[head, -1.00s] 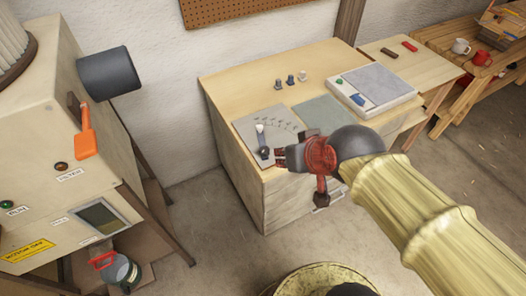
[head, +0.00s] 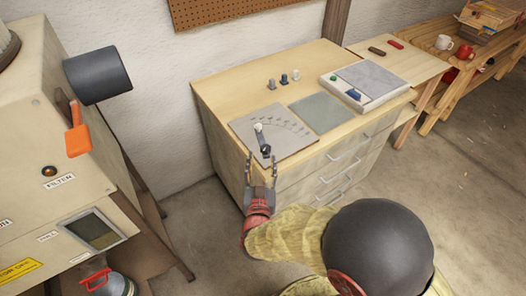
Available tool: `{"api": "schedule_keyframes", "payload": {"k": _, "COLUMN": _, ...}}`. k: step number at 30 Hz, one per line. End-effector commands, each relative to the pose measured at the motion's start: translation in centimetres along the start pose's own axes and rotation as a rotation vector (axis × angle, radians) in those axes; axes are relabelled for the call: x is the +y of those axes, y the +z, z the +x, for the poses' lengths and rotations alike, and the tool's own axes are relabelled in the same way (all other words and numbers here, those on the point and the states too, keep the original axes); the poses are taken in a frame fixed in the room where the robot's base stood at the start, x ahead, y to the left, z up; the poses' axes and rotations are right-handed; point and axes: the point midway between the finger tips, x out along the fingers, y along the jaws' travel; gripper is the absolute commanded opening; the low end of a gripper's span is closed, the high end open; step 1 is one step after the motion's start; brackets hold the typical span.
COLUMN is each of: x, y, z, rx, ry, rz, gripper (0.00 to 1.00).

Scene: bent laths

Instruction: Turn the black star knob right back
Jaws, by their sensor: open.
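The black star knob (head: 265,150) sits at the near end of a dark lever on a grey plate (head: 290,140) on the wooden cabinet's top. The plate has a fan of scale marks. The lever's white end (head: 258,127) points away, toward the back of the cabinet. My gripper (head: 262,160) is open at the plate's front edge. Its two fingers point toward the back, with the knob just beyond and roughly between their tips. I cannot tell whether a finger touches it.
Several small pegs (head: 283,80) stand behind the plate. A grey-green mat (head: 321,113) and a white device (head: 368,88) lie to the right. A beige machine with an orange lever (head: 78,138) stands at the left. Drawer handles (head: 340,172) stick out from the cabinet front.

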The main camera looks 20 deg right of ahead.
Motion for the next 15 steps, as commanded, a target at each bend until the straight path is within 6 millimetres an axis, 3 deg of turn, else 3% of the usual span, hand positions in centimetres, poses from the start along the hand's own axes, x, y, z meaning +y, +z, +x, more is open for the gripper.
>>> {"api": "schedule_keyframes", "payload": {"k": 7, "x": 1.0, "y": 0.7, "z": 0.3, "rx": 0.042, "ry": 0.032, "rz": -0.021, "gripper": 0.44}}
{"api": "schedule_keyframes", "payload": {"k": 15, "x": 1.1, "y": 0.6, "z": 4.2, "rx": 0.041, "ry": 0.032, "rz": -0.021, "gripper": 0.44}}
